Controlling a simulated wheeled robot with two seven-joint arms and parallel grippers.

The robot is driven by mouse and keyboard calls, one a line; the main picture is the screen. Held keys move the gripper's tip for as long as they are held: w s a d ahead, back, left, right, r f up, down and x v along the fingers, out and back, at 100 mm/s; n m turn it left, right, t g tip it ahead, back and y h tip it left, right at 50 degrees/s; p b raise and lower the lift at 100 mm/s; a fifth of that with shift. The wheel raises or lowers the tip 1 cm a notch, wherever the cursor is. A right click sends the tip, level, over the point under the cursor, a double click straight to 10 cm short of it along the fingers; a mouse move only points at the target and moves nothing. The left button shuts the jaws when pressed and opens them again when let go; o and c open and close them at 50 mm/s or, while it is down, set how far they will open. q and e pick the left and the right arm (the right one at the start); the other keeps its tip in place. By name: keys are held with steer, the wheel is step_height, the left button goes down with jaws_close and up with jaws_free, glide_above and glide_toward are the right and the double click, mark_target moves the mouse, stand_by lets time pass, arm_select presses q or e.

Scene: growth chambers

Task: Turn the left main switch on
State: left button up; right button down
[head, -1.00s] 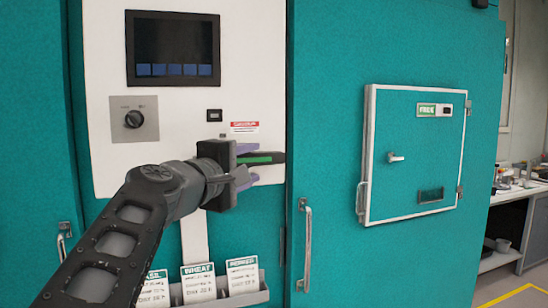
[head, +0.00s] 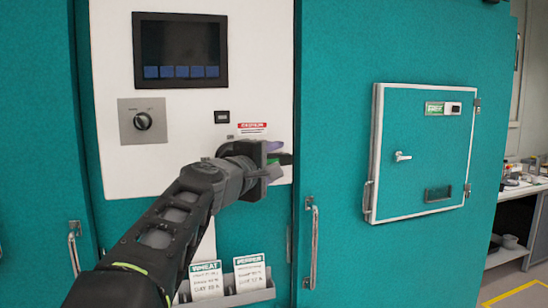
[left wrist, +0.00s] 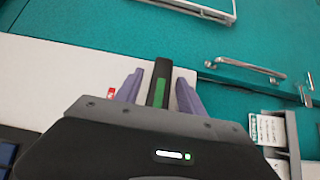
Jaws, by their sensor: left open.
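A black switch handle with a green stripe (head: 285,159) sticks out from the white panel (head: 118,170), below a red-headed label (head: 252,127). My left gripper (head: 273,160) is at this handle and hides most of it in the head view. In the left wrist view, the handle (left wrist: 160,84) lies between the two spread purple-grey fingers of my left gripper (left wrist: 158,88). The gripper is open, and I see gaps on both sides of the handle. My right gripper is not in view.
A dark screen (head: 180,50) and a grey plate with a black rotary knob (head: 143,121) are on the panel. Label cards stand in a holder (head: 248,297) below. A door handle (head: 311,240) and a small teal hatch (head: 415,165) are to the right.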

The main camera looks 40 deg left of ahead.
arm_select(q)
jaws_close()
stand_by(0.4)
stand_by(1.0)
